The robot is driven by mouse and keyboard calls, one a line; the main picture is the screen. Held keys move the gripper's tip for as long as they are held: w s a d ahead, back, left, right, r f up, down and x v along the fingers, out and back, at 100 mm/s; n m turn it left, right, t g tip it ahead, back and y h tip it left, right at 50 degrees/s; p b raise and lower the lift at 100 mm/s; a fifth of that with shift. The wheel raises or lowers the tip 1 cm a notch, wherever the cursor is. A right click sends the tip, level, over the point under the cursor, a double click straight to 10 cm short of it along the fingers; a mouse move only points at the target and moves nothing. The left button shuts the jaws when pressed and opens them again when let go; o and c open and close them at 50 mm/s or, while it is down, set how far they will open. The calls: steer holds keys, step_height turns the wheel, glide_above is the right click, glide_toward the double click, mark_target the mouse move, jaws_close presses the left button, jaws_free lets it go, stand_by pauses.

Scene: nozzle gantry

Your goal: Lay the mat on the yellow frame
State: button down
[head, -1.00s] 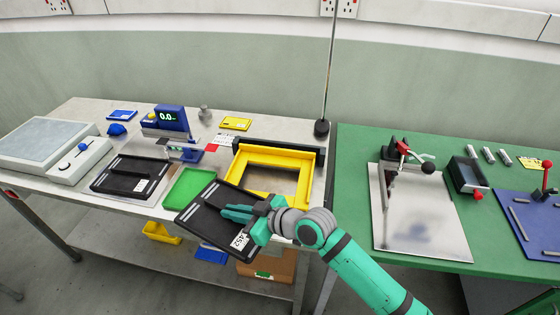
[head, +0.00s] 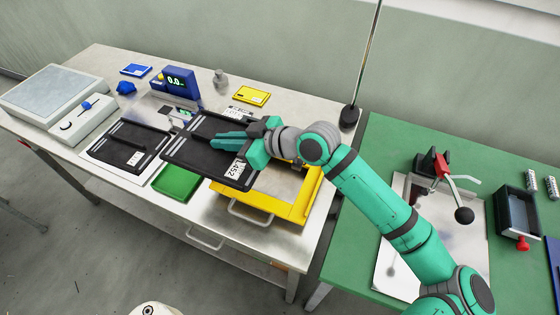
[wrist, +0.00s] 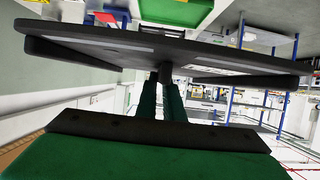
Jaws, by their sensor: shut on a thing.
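My gripper (head: 222,141) is shut on the black mat (head: 186,152), a flat dark plate with pale strips and a white label marked 452. In the wrist view my fingers (wrist: 165,88) hold a short post on one face of the mat (wrist: 225,57). The mat appears roughly level and raised above the bench. The yellow frame (head: 309,192) lies on the metal bench at the right. From the head view, the mat and my arm hide the frame's left and far parts. I see no contact between mat and frame.
A green pad (head: 176,182) lies left of the frame, partly under the mat in view. A second black plate (head: 130,146) lies further left. A blue display unit (head: 180,84) and a thin upright rod (head: 366,55) stand behind. A green table (head: 385,150) adjoins at right.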

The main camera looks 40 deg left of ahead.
steer(key=w+d+f, duration=0.1)
steer(key=w+d, duration=0.1)
steer(key=w+d+f, duration=0.1)
steer(key=w, duration=0.1)
steer(key=w+d+f, duration=0.1)
steer(key=w+d, duration=0.1)
steer(key=shift+w+d+f, duration=0.1)
steer(key=shift+d+f, duration=0.2)
steer(key=w+d+f, duration=0.1)
steer(key=f, duration=0.1)
steer(key=w+d+f, duration=0.1)
steer(key=f, duration=0.2)
steer(key=w+d+f, duration=0.1)
steer(key=f, duration=0.2)
steer(key=shift+w+d+f, duration=0.15)
steer(key=shift+w, duration=0.2)
steer(key=shift+f, duration=0.4)
steer(key=shift+f, duration=0.55)
steer(key=c, duration=1.9)
jaws_free()
